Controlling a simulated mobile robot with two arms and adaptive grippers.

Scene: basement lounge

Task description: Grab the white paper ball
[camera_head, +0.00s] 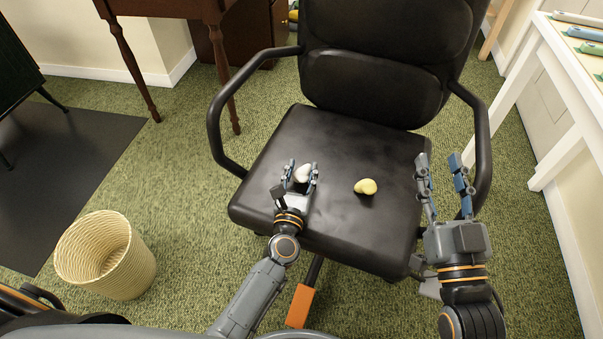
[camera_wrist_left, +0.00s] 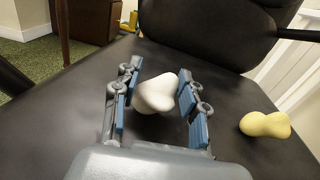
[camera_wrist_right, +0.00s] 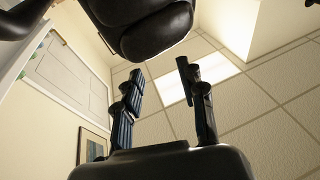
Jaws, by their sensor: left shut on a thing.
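The white paper ball (camera_head: 302,174) is on the left part of the black chair seat. My left gripper (camera_head: 301,172) has its fingers on both sides of it and is shut on it. In the left wrist view the white paper ball (camera_wrist_left: 157,93) sits between the blue finger pads of the left gripper (camera_wrist_left: 158,95).
A yellow crumpled object (camera_head: 366,187) lies on the chair seat (camera_head: 340,140), right of the white ball; it also shows in the left wrist view (camera_wrist_left: 265,125). The chair has armrests on both sides. A wicker basket (camera_head: 106,256) stands on the floor at left. A white table (camera_head: 560,90) is at right.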

